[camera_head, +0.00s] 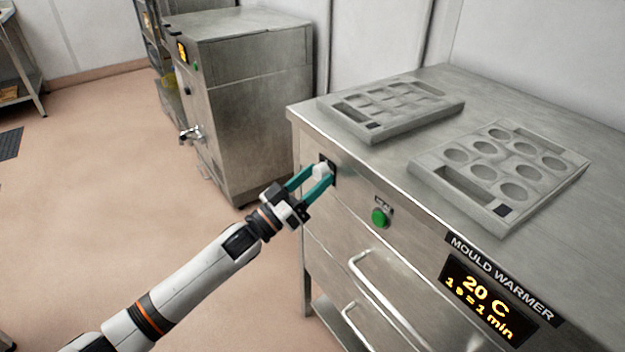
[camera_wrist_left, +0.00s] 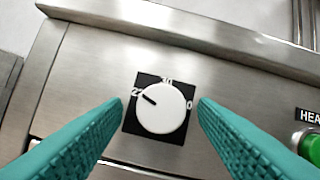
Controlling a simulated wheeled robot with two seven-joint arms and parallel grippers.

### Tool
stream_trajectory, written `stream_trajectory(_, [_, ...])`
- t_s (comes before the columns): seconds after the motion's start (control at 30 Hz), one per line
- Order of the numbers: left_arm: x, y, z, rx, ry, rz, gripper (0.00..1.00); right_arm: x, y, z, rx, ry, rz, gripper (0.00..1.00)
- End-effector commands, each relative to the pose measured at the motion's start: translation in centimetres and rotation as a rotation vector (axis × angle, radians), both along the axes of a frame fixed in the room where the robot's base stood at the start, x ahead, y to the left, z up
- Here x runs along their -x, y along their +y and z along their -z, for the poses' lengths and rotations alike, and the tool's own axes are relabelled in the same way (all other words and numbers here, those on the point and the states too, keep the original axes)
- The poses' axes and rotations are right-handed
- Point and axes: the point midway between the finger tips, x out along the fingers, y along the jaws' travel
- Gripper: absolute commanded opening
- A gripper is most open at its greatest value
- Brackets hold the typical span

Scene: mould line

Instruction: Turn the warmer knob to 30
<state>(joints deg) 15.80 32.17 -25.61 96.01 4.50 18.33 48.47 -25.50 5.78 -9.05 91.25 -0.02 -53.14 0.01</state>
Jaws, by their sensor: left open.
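The warmer knob (camera_head: 321,171) is white and round, on a black plate on the front of the steel mould warmer (camera_head: 345,212). In the left wrist view the knob (camera_wrist_left: 163,110) has a dark pointer mark aimed up and left, near a left label that looks like 22. A label at the top looks like 30; the right label is partly hidden and shows a 0. My left gripper (camera_head: 319,180) is open, with its teal fingers on either side of the knob. In the wrist view a gap shows between each finger and the knob. My right gripper is not in view.
A green HEAT button (camera_head: 380,217) sits right of the knob. The display (camera_head: 487,300) reads 20 C and 1 s = 1 min. Two mould trays (camera_head: 455,187) (camera_head: 352,128) lie on top. A drawer handle (camera_head: 375,290) juts out below. Another steel machine (camera_head: 255,115) stands behind.

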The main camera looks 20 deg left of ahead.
Motion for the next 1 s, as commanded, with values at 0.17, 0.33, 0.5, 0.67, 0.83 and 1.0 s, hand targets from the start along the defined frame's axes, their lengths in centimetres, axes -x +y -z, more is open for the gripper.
stream_trajectory(0.17, [0.01, 0.00, 0.00, 0.000, 0.000, 0.000, 0.50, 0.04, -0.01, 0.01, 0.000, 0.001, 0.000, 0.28])
stream_trajectory(0.33, [0.03, 0.01, 0.00, 0.000, 0.000, 0.000, 0.22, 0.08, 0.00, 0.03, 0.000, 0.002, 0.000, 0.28])
stream_trajectory(0.5, [0.03, 0.02, -0.01, -0.001, -0.001, 0.001, 0.09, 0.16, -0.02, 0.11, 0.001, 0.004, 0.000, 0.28])
stream_trajectory(0.67, [0.01, 0.05, 0.00, -0.018, -0.014, 0.001, 0.09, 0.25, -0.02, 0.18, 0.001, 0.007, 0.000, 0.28])
stream_trajectory(0.83, [-0.05, 0.10, -0.03, -0.072, -0.057, 0.001, 0.09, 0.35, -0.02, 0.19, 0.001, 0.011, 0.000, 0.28])
stream_trajectory(1.0, [-0.14, 0.24, -0.02, -0.169, -0.132, 0.001, 0.09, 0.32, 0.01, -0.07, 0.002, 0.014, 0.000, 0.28])
